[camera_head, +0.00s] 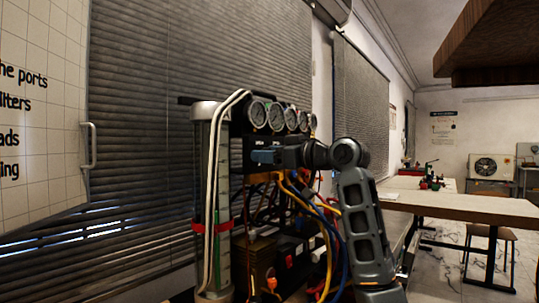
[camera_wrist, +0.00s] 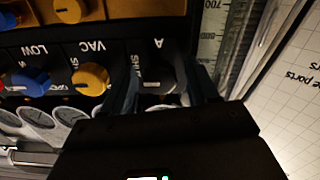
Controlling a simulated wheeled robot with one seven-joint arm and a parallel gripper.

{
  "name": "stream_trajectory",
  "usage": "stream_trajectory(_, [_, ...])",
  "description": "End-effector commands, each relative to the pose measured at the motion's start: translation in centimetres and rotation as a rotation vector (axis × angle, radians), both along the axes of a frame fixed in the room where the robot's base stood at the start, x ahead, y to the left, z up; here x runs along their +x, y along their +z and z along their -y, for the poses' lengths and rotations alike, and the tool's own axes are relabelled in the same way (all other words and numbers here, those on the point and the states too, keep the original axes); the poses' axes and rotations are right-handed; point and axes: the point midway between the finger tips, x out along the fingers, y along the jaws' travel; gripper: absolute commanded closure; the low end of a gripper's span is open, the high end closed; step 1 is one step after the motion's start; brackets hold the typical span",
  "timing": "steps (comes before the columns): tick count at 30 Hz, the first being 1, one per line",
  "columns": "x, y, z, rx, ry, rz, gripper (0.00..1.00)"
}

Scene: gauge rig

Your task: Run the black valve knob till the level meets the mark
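The black valve knob (camera_wrist: 160,75) shows in the wrist view, below the letter A on the dark panel. My gripper (camera_wrist: 165,80) has one finger on each side of it; I cannot tell whether they touch it. In the head view my gripper (camera_head: 265,157) is at the panel's front and hides the knob. The tall clear measuring cylinder (camera_head: 224,190) stands at the rig's left, with a red band (camera_head: 212,228) around its lower part as the mark. In the wrist view only part of the cylinder's scale (camera_wrist: 209,40) shows, near 700.
A yellow knob (camera_wrist: 91,79) and a blue knob (camera_wrist: 31,81) sit beside the black one. Several round gauges (camera_head: 275,116) top the rig. Yellow and blue hoses (camera_head: 325,230) hang close below my arm. A long wooden table (camera_head: 460,205) stands at the right.

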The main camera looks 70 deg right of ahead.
Motion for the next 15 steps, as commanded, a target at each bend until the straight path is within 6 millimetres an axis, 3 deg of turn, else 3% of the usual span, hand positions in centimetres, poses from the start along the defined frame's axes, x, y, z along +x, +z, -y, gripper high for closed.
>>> stream_trajectory(2, [-0.02,0.00,0.00,0.000,0.000,0.000,0.49])
stream_trajectory(15, [-0.03,-0.01,-0.01,0.001,0.000,0.000,0.91])
